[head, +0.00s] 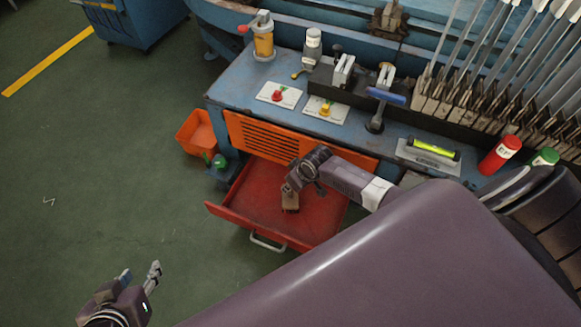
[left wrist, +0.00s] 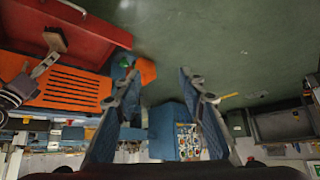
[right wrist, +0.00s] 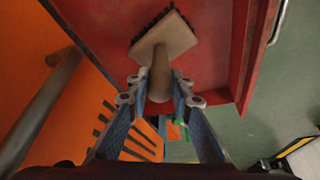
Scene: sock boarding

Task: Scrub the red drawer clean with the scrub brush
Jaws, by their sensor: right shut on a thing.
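The red drawer (head: 265,190) is pulled out below the orange slotted panel of the blue bench; its inside looks bare apart from the brush. My right gripper (head: 300,178) is over the drawer, shut on the handle of the scrub brush (head: 290,201). In the right wrist view the brush (right wrist: 167,38) shows a pale wooden block with dark bristles, inside the drawer (right wrist: 105,25). I cannot tell whether the bristles touch the drawer floor. My left gripper (head: 138,279) is open and empty over the green floor, left of the drawer; its fingers (left wrist: 158,85) stand apart.
The blue bench top (head: 235,85) holds a yellow-orange cylinder (head: 263,42), a red bottle (head: 499,155) and several small tools. An orange bin (head: 197,132) stands left of the drawer. The green floor (head: 100,160) is clear at the left.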

